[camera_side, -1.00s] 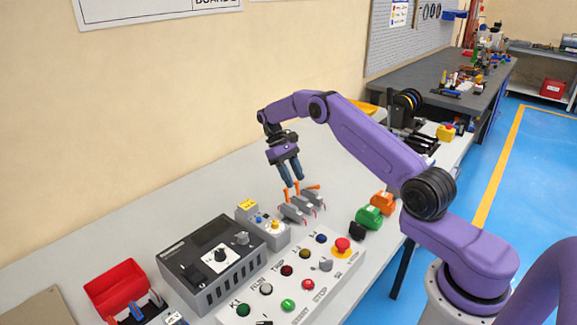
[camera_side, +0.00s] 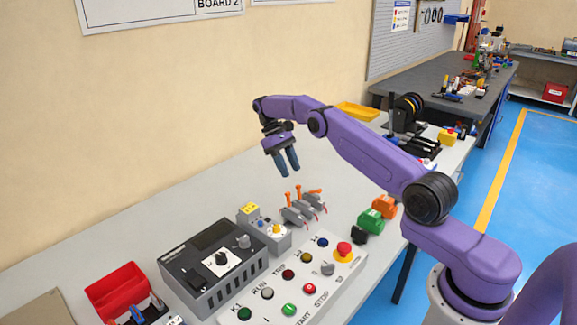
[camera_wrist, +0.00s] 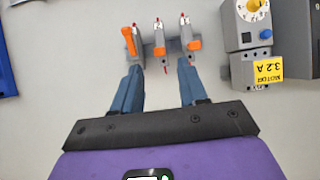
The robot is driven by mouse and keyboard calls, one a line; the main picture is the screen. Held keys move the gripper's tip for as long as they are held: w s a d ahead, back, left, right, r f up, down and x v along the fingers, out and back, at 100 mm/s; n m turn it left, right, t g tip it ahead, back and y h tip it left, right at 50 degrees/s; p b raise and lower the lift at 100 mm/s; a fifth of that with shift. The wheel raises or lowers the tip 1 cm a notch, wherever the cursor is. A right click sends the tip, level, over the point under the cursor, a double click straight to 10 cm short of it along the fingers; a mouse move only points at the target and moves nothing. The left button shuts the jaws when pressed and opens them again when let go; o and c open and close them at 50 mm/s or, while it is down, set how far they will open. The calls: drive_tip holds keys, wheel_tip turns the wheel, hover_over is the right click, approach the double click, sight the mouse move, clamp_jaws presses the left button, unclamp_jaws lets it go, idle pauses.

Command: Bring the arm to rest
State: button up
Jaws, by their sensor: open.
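My gripper (camera_side: 287,164) hangs in the air above the pale table, fingers pointing down and a little apart. It is open and nothing shows between its fingers. In the wrist view my gripper (camera_wrist: 158,80) also shows two blue fingers apart. In the wrist view the clamps (camera_wrist: 160,45) lie past the fingertips. The fingers look clear of the handles in the side view.
A control panel (camera_side: 258,305) with coloured buttons stands in front, beside a grey control box (camera_side: 212,265) and a motor unit (camera_side: 263,232) with a yellow label. A red bin (camera_side: 117,290) is at the left. Green (camera_side: 371,221) and orange (camera_side: 385,205) blocks sit right of the clamps.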

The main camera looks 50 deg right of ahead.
drive_tip(key=shift+a, duration=0.1)
drive_tip(key=s+a+r+n+t+h, duration=0.1)
drive_tip(key=a+r+n, duration=0.1)
drive_tip(key=a+r, duration=0.3)
drive_tip(key=s+a+r+n+t+h, duration=0.1)
drive_tip(key=a+r, duration=0.2)
drive_tip(key=a, duration=0.5)
drive_tip(key=s+a+r+n+t, duration=0.2)
drive_tip(key=s+a+r+n, duration=0.15)
drive_tip(key=s+a, duration=0.5)
drive_tip(key=s+d+n+t+y, duration=0.2)
drive_tip(key=s+n, duration=0.4)
drive_tip(key=s, duration=2.4)
drive_tip(key=shift+s+d+f, duration=0.2)
drive_tip(key=shift+s+f, duration=0.05)
drive_tip(key=shift+f, duration=0.1)
idle(2.4)
